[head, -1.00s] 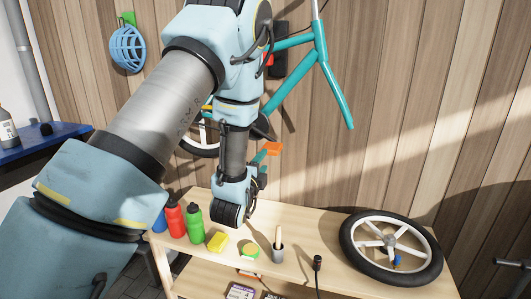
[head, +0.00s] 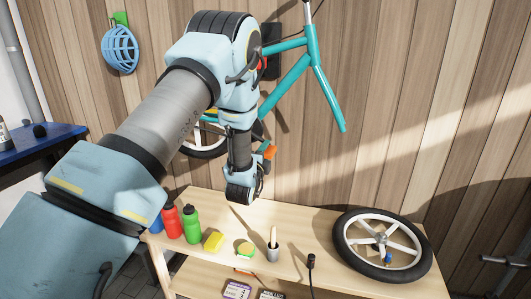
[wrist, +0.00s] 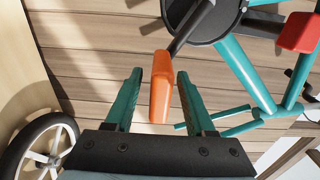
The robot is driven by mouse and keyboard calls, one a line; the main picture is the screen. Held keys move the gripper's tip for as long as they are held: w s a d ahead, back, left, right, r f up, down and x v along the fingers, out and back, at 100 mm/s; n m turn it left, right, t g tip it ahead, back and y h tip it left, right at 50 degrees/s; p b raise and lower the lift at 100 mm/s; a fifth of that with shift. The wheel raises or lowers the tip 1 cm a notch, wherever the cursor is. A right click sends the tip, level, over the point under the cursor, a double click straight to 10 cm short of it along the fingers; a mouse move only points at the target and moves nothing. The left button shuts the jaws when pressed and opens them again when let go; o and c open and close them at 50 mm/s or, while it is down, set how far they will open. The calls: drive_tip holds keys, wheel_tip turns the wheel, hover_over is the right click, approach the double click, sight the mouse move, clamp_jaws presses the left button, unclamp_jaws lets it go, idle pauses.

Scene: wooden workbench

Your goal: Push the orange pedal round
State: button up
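The orange pedal (wrist: 160,88) hangs from the dark crank (wrist: 190,25) of the teal bicycle (wrist: 245,75) on the wall. In the wrist view it lies between the two teal fingers of my gripper (wrist: 159,74), with a visible gap on each side. My gripper is open and holds nothing. In the head view the pedal (head: 269,150) shows just right of my gripper (head: 263,149), partly covered. My arm hides much of the crank and the rear of the bicycle there.
The workbench (head: 330,270) below carries bottles, a yellow sponge (head: 213,241), a round tub (head: 245,249), a cup with a brush (head: 272,252) and a loose wheel (head: 345,240). A blue helmet (head: 120,48) hangs at the left. A red part (wrist: 298,32) shows at the upper right.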

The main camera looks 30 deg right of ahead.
clamp_jaws()
idle(1.3)
